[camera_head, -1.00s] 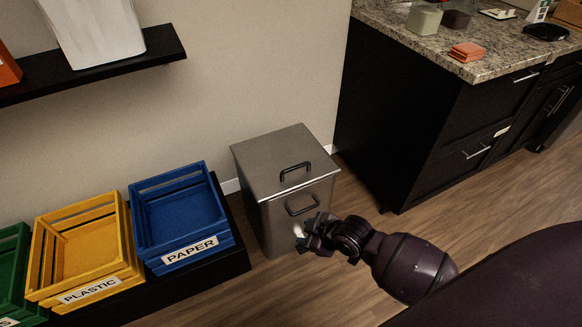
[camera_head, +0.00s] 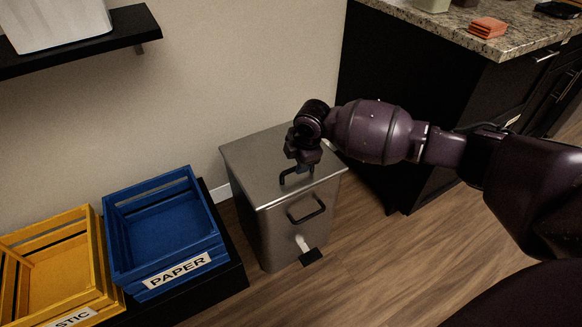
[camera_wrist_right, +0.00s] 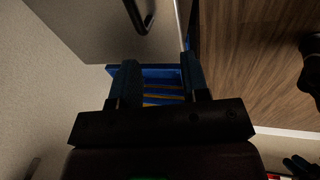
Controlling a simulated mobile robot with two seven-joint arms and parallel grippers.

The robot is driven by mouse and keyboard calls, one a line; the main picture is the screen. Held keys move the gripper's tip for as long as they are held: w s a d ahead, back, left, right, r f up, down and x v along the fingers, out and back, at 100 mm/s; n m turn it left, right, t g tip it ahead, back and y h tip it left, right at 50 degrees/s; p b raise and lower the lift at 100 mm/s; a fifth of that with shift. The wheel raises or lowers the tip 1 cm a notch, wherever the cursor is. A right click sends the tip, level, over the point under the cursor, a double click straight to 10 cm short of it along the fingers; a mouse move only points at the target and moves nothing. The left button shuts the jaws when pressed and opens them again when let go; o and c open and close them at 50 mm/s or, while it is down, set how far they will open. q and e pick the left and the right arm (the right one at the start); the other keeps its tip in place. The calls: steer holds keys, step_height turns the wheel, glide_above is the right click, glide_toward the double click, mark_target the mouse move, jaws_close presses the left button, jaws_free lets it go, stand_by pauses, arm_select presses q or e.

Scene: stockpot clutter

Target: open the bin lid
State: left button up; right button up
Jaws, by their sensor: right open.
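A grey metal bin (camera_head: 268,228) stands on the floor against the wall. Its flat lid (camera_head: 252,168) is closed. A dark bar handle (camera_head: 284,181) is on top of the lid, partly hidden by my right gripper. Another handle (camera_head: 307,216) is on the bin's front, and a black pedal (camera_head: 311,257) sticks out below. My right gripper (camera_head: 303,165) is over the lid, close to the top handle; I cannot tell if they touch. In the right wrist view its fingers (camera_wrist_right: 162,80) are apart with nothing between them, and the lid handle (camera_wrist_right: 138,15) shows ahead. My left gripper is out of view.
A blue PAPER crate (camera_head: 178,273) and a yellow crate (camera_head: 72,312) sit on a low black stand left of the bin. A dark cabinet with a granite counter (camera_head: 460,34) stands to the right. A shelf (camera_head: 125,30) is at upper left. Wood floor is clear in front.

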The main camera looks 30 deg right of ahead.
steer(key=w+d+r+b, duration=0.1)
steer(key=w+d+r, duration=0.1)
steer(key=w+d, duration=0.1)
steer(key=b, duration=0.4)
glide_above(296, 180)
steer(key=shift+n+g+h, duration=0.3)
steer(key=shift+g, duration=0.1)
step_height(296, 180, down, 9)
steer(key=shift+f, duration=0.2)
steer(key=shift+w+f, duration=0.3)
steer(key=shift+f, duration=0.2)
jaws_close()
